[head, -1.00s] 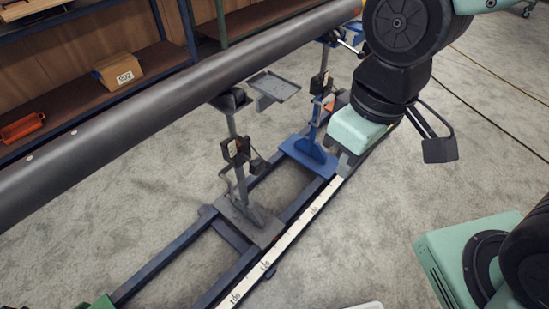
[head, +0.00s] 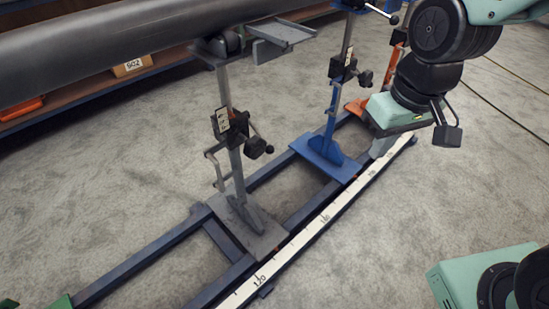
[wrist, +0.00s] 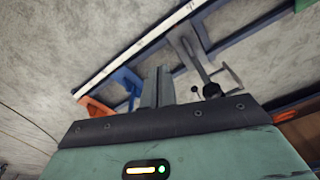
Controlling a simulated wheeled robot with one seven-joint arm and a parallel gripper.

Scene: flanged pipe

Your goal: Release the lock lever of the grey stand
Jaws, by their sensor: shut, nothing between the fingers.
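The grey stand (head: 230,130) stands upright on the rail frame, under the big pipe. Its post carries a black clamp block with a pale label (head: 222,121), a round black knob (head: 257,148) and a thin bent lever (head: 214,166). The grey stand also shows in the wrist view (wrist: 190,52), partly behind my gripper. My gripper (head: 383,146) is shut and empty, pointing down over the rail. It is to the right of the blue stand and well apart from the grey one. The shut fingers also show in the wrist view (wrist: 158,84).
The blue stand (head: 325,155) stands between my gripper and the grey stand. An orange stand (head: 393,62) is behind my gripper. The dark pipe (head: 100,50) spans the upper left. A grey tray (head: 285,33) juts out near the grey stand's top.

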